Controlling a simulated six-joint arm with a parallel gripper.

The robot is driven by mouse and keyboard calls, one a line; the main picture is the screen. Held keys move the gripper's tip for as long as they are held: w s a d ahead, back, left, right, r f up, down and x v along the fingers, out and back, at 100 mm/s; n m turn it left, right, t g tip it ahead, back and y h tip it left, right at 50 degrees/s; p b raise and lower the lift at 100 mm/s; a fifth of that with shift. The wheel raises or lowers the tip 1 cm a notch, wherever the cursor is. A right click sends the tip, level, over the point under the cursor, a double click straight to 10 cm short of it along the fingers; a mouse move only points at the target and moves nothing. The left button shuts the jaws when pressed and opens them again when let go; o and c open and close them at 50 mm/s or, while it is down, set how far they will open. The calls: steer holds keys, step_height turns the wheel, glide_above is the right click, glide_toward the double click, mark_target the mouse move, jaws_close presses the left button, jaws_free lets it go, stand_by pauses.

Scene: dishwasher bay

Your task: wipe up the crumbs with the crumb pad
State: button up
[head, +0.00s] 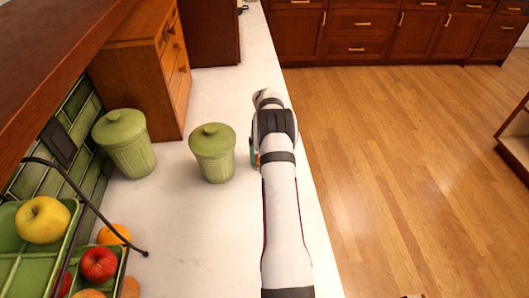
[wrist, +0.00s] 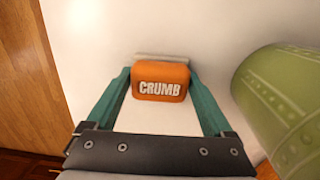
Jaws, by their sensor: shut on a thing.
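The crumb pad (wrist: 161,91) is an orange block with "CRUMB" in white letters and a pale grey strip along its far edge. In the wrist view my gripper (wrist: 160,77) has its teal fingers on either side of the pad and is shut on it. The pad is over the white counter; I cannot tell whether it touches the surface. In the head view my arm hides most of the gripper and pad, and only a sliver of teal and orange shows beside the green canister. I see no crumbs in either view.
A green lidded canister (head: 212,153) stands close left of my gripper and also shows in the wrist view (wrist: 285,105). Another canister (head: 124,143), a wooden drawer box (head: 150,65) and fruit trays (head: 28,270) line the left. The counter (head: 225,85) is clear beyond; its edge drops off right.

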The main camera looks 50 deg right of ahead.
steer(key=shift+s+a, duration=2.5)
steer(key=shift+r, duration=0.2)
step_height(320, 180, up, 8)
steer(key=shift+f, duration=0.1)
steer(key=a+r, duration=0.3)
steer(key=r, duration=0.6)
steer(key=s+a+r, duration=0.1)
steer(key=a+r, duration=0.3)
steer(key=r, duration=0.6)
steer(key=s+a+r, duration=0.1)
steer(key=a+r, duration=0.2)
steer(key=r, duration=0.6)
steer(key=shift+a+r, duration=0.15)
steer(key=shift+a, duration=0.1)
